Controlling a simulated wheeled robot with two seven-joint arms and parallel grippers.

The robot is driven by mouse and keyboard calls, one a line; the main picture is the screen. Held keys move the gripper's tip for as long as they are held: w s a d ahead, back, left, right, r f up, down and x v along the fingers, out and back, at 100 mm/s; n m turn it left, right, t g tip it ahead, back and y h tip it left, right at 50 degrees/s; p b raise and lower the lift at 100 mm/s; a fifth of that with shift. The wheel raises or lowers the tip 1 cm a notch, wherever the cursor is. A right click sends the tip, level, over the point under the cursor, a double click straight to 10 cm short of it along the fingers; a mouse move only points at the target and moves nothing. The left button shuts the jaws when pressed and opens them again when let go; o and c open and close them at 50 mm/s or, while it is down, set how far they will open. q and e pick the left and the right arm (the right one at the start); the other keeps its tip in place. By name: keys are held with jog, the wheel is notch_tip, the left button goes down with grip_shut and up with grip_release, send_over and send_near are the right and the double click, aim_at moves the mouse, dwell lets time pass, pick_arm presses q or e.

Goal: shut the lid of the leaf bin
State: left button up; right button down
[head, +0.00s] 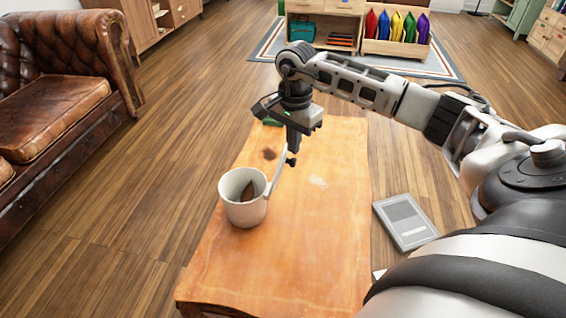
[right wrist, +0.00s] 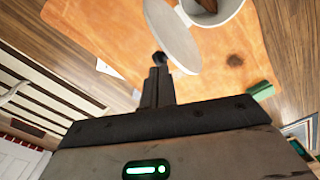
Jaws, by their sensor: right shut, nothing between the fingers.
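The leaf bin (head: 244,207) is a white round bin standing upright on the wooden table, with a brown leaf (head: 249,190) inside. My right gripper (head: 292,156) is shut and empty, pointing down just right of the lid. Its fingertips (right wrist: 160,64) are close to the lid's edge; I cannot tell whether they touch. My left gripper is not in view.
The orange-brown table (head: 285,265) is mostly bare in front of the bin. A small green thing (head: 272,122) lies at its far edge. A grey flat panel (head: 405,222) lies right of the table. A brown leather sofa (head: 60,80) stands at left.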

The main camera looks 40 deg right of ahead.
jog(key=shift+f, duration=0.25)
jog(key=shift+r, duration=0.15)
jog(key=shift+w+a, duration=0.9)
jog(key=shift+w, duration=0.15)
jog(key=shift+w+a+b, duration=0.25)
jog(key=shift+w+a, duration=0.6)
jog(key=shift+w, duration=0.3)
jog(key=shift+w+a+b, duration=0.25)
jog(key=shift+w+a, duration=0.6)
jog(key=shift+w, duration=0.3)
notch_tip(320, 180, up, 6)
jog(key=p, duration=0.4)
